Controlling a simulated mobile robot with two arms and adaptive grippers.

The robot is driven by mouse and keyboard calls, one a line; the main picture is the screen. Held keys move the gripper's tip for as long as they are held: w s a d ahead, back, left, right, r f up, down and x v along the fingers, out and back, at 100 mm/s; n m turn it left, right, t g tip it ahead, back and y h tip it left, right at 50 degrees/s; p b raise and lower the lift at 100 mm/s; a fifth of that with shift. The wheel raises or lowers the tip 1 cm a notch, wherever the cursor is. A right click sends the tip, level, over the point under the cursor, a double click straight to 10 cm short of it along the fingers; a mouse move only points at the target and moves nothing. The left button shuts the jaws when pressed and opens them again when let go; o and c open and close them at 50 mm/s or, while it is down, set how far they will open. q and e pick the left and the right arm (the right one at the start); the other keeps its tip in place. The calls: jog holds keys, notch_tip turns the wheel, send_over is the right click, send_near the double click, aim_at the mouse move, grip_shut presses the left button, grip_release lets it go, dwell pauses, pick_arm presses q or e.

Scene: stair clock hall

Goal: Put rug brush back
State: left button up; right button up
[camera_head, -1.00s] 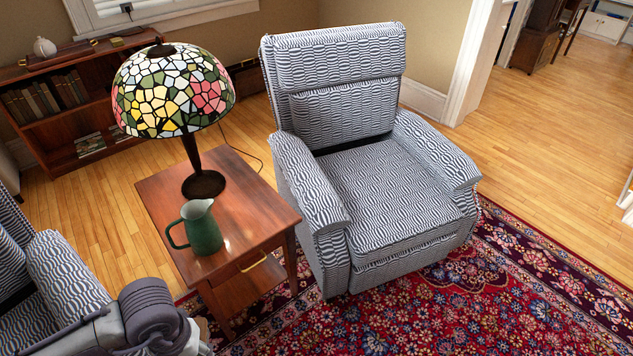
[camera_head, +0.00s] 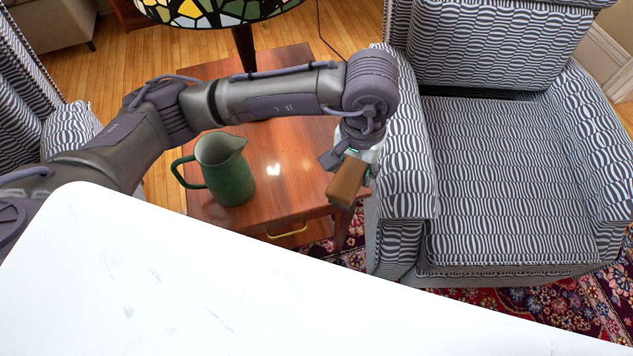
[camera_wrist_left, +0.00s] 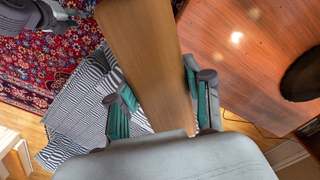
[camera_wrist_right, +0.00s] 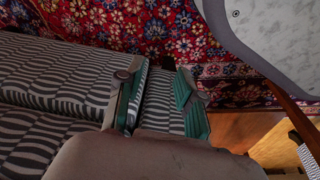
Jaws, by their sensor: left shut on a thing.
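The rug brush (camera_head: 347,182) shows in the head view as a brown wooden block above the side table's right front corner, beside the armchair's arm. My left gripper (camera_head: 350,165) is shut on it. In the left wrist view the brush's long wooden back (camera_wrist_left: 145,55) lies between the fingers (camera_wrist_left: 162,95) of the left gripper and runs out of the top edge. Its bristles are not visible. My right gripper (camera_wrist_right: 158,88) shows only in its wrist view, with its fingers apart and nothing gripped. Striped fabric lies behind them.
The wooden side table (camera_head: 285,165) has a brass-handled drawer and carries a green pitcher (camera_head: 228,172) and a stained-glass lamp (camera_head: 215,10). The striped armchair (camera_head: 500,150) stands close on its right. A patterned red rug (camera_head: 490,300) lies in front of the chair.

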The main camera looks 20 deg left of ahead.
pick_arm(q)
jog(key=shift+d+f, duration=0.15)
jog(key=shift+d, duration=0.4)
jog(key=shift+b, duration=0.3)
send_over(315, 173)
notch_tip(315, 173, down, 7)
jog(key=shift+d+r, duration=0.1)
jog(key=shift+r, duration=0.1)
notch_tip(315, 173, down, 4)
jog(key=shift+r, duration=0.1)
pick_arm(e)
jog(key=w+r, duration=0.2)
jog(key=r, duration=0.1)
jog(key=shift+a+r, duration=0.15)
jog(key=shift+r, duration=0.05)
pick_arm(q)
jog(key=shift+f+b, duration=0.2)
jog(key=shift+b, duration=0.1)
pick_arm(e)
jog(key=shift+s, duration=0.1)
pick_arm(q)
jog(key=o, duration=1.1)
pick_arm(e)
jog(key=shift+r, duration=0.25)
